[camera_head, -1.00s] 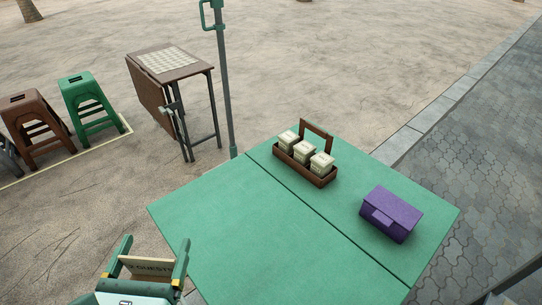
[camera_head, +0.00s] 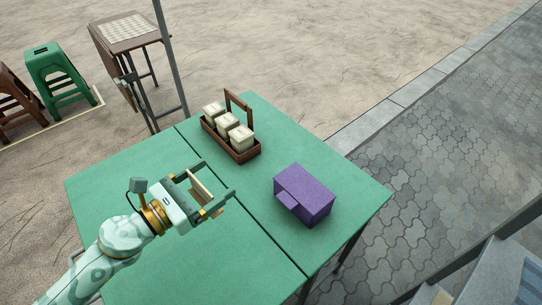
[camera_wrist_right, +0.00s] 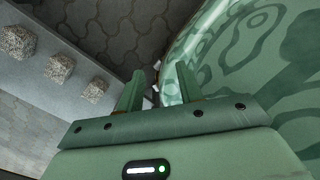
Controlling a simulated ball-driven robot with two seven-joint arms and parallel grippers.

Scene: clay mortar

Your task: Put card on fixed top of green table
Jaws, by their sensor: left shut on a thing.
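My left gripper (camera_head: 212,192) is shut on a thin tan card (camera_head: 201,187) and holds it over the green table (camera_head: 150,165), close to the seam between its two panels. The card stands on edge between the fingers; its printed face is hard to see now. I cannot tell whether it touches the tabletop. The right-hand panel carries a caddy and a box, with bare green surface around them. My right gripper (camera_wrist_right: 158,88) shows in the right wrist view with its fingers apart and nothing between them, away from the tabletop.
A brown caddy (camera_head: 216,132) with three cream containers stands at the back of the right panel. A purple box (camera_head: 305,194) sits towards its right. A grey pole (camera_head: 171,60), a folding checkered table (camera_head: 126,29) and stools (camera_head: 55,76) stand beyond. The left panel is largely clear.

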